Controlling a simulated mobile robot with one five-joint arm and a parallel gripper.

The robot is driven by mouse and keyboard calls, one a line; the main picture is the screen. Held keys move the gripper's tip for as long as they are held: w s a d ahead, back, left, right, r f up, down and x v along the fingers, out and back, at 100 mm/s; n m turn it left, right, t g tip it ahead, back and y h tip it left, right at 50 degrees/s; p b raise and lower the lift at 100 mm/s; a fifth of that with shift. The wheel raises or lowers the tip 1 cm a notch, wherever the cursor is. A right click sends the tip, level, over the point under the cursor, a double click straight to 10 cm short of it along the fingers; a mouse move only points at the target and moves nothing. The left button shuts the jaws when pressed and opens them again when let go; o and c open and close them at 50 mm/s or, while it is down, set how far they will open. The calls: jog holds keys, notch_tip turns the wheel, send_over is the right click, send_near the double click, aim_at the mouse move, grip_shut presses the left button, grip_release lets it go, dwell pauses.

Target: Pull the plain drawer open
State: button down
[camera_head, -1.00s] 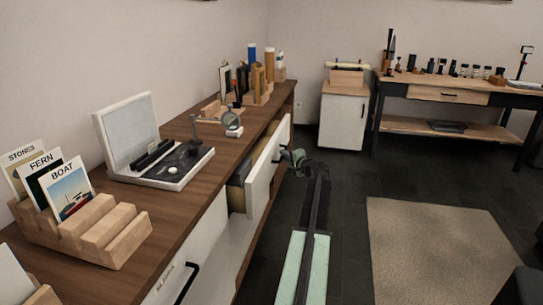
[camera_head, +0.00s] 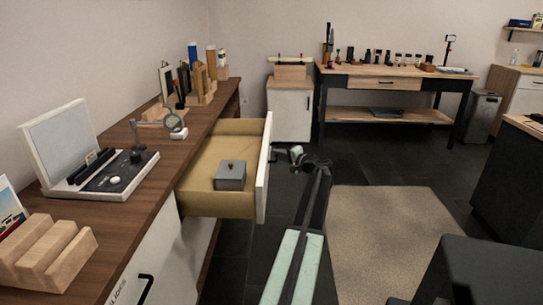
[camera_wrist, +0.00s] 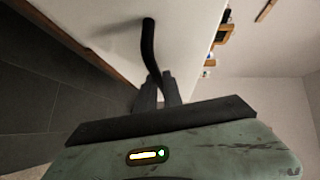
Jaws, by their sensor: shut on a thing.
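The plain drawer (camera_head: 220,208) stands pulled well out from the wood-topped cabinet, with its tan inside showing. Its white front (camera_head: 263,170) has no label that I can see and also fills much of the wrist view (camera_wrist: 95,25). My gripper (camera_head: 297,157) is at the outer side of that front. In the wrist view its two dark fingers (camera_wrist: 155,88) are closed around the black bar handle (camera_wrist: 148,42). The handle is mostly hidden in the head view. A grey lidded box (camera_head: 230,175) sits inside the drawer.
The cabinet top (camera_head: 150,165) carries a display case (camera_head: 95,165), a wooden card rack (camera_head: 45,250) and a magnifier stand. A labelled lower front with a black handle (camera_head: 146,288) is nearer. Dark floor and a beige rug (camera_head: 385,235) lie clear to the right.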

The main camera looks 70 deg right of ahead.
jog(key=shift+s+d+r, duration=0.1)
jog(key=shift+s+d, duration=0.05)
jog(key=shift+d, duration=0.05)
jog(key=c, duration=1.5)
grip_release()
jog(key=shift+a, duration=0.1)
jog(key=p+v, duration=0.1)
jog(key=v, duration=0.6)
jog(key=shift+s+a, duration=0.15)
jog(key=shift+s, duration=0.25)
